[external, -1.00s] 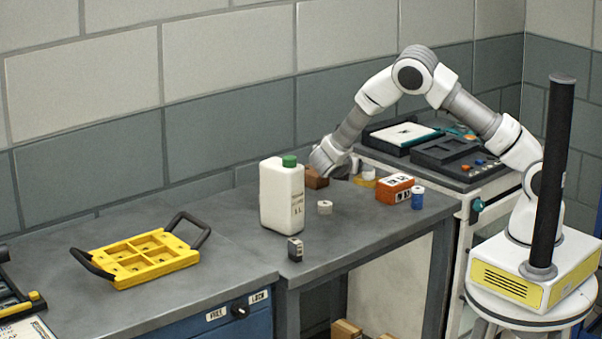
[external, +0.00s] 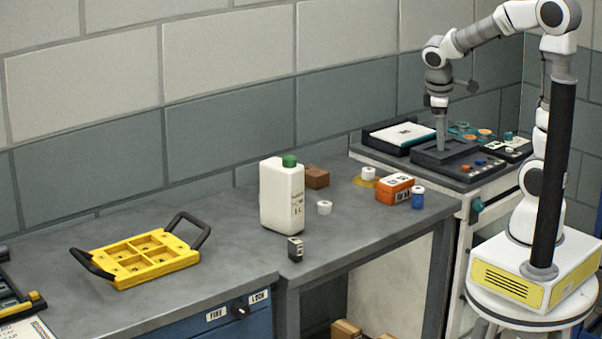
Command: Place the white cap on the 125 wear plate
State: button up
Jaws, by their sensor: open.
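Two small white cap-like pieces show: one (external: 324,207) stands on the grey bench just right of the white jug, and another (external: 368,173) sits on or against a flat yellow piece (external: 362,182) near the back. I cannot tell which is the task's white cap. No marking reading 125 is legible, so I cannot identify the wear plate. My gripper (external: 441,146) points down over the dark tray (external: 452,157) on the cabinet at the right, well away from both white pieces. Its fingers appear edge-on, open, with nothing visible between them.
A white jug with a green cap (external: 281,195), a brown block (external: 316,176), an orange labelled block (external: 395,188), a blue bottle (external: 417,198) and a small dark block (external: 295,249) stand on the bench. A yellow handled frame (external: 137,259) lies left.

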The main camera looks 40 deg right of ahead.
jog(key=s+a+r+m+t+y, duration=0.3)
jog(key=s+r+m, duration=0.3)
jog(key=s, duration=0.4)
jog(key=shift+a+t, duration=0.5)
jog(key=shift+t, duration=0.1)
jog(key=shift+s, duration=0.15)
jog(key=shift+r+p, duration=0.3)
